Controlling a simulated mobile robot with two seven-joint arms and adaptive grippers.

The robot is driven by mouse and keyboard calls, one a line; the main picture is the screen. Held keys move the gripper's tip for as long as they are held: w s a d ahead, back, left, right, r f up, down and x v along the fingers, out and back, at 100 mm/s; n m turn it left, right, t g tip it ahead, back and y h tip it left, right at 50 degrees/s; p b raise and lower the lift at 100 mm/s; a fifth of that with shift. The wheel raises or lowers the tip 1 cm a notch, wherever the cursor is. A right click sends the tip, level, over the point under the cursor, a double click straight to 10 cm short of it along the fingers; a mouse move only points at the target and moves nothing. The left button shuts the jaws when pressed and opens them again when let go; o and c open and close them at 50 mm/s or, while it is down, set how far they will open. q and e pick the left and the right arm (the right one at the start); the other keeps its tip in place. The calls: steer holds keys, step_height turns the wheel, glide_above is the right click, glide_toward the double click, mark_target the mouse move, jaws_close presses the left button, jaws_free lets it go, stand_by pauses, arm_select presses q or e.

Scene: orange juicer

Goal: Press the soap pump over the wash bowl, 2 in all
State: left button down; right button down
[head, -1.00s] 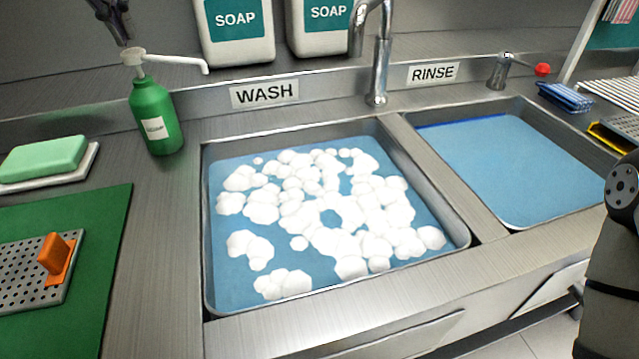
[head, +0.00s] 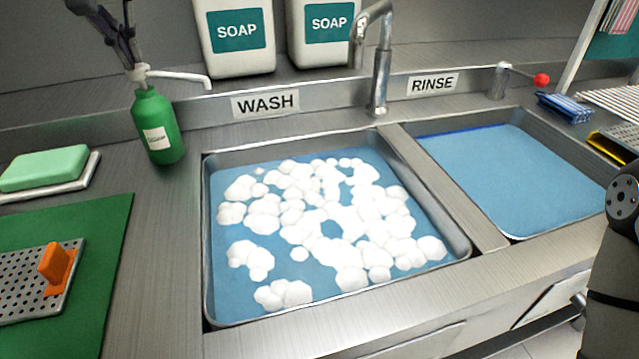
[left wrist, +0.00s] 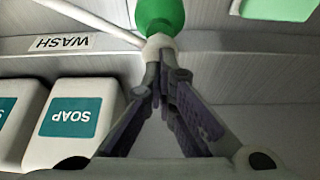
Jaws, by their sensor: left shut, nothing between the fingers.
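The green soap bottle (head: 158,128) with a white pump head (head: 138,75) stands upright on the steel counter, left of the wash bowl's back corner. Its spout points right toward the wash bowl (head: 207,235), which holds blue water and white foam. My left gripper (head: 134,66) is shut and empty, with its fingertips down on top of the pump head. In the left wrist view the shut fingertips (left wrist: 160,62) meet the white pump head (left wrist: 159,42), with the green bottle (left wrist: 160,14) beyond. The pump head sits low, close to the bottle. My right gripper is out of view.
A tap (head: 379,75) stands behind the bowls, with the rinse bowl (head: 520,232) at right. Two soap jugs (head: 237,60) stand at the back. A green sponge (head: 44,168) and a green mat (head: 105,250) lie at left.

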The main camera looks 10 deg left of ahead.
arm_select(q)
steer(key=shift+f, duration=0.5)
steer(key=shift+r, duration=1.4)
steer(key=shift+r, duration=0.1)
step_height(320, 180, up, 6)
steer(key=shift+f, duration=0.1)
